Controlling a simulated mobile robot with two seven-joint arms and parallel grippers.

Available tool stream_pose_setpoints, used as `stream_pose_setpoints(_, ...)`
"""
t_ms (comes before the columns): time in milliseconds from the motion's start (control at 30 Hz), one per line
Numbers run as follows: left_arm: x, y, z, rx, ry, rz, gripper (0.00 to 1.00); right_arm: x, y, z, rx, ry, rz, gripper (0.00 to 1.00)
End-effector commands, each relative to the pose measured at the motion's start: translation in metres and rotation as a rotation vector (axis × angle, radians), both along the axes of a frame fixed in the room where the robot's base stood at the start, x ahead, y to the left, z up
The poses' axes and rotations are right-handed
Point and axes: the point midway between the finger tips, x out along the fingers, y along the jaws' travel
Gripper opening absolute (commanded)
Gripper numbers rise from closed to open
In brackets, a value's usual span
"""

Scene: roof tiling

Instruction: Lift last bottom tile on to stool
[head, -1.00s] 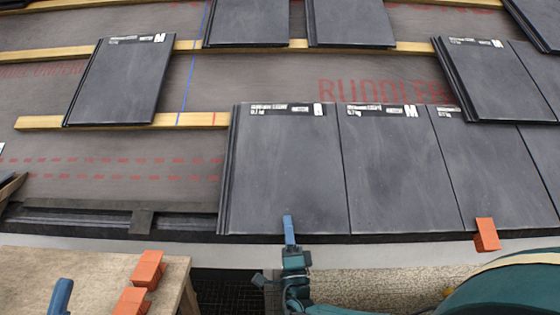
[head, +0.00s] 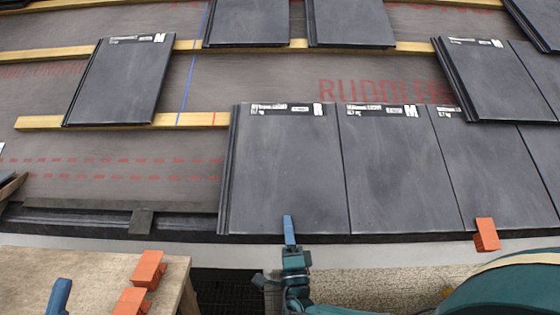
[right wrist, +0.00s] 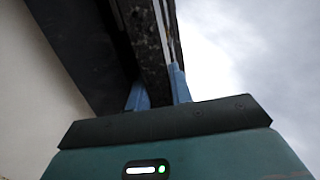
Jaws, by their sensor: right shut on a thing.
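The leftmost dark grey tile of the bottom row (head: 285,170) lies on the roof against the tile to its right. My right gripper (head: 289,230) is at this tile's lower edge, shut on it. In the right wrist view both blue fingers (right wrist: 158,88) have the tile's edge (right wrist: 150,40) between them. A wooden top (head: 75,262), likely the stool, stands at the lower left.
Orange blocks lie on the wooden top (head: 147,270). Another orange block (head: 486,234) is at the eave to the right. Wooden battens (head: 120,121) and a loose tile (head: 120,80) are up the roof. Left of the bottom tile is bare membrane (head: 120,165).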

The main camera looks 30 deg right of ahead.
Motion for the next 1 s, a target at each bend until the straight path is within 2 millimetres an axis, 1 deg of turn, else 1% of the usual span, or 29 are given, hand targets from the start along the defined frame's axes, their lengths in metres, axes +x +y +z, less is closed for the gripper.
stream_pose_setpoints(600,0.000,-0.001,0.016,0.003,-0.001,-0.001,0.65,-0.003,0.002,0.015,-0.001,-0.006,0.000,0.00)
stream_pose_setpoints(1000,0.000,-0.001,0.016,0.003,-0.001,-0.001,0.65,-0.003,0.002,0.015,-0.001,-0.007,-0.001,0.00)
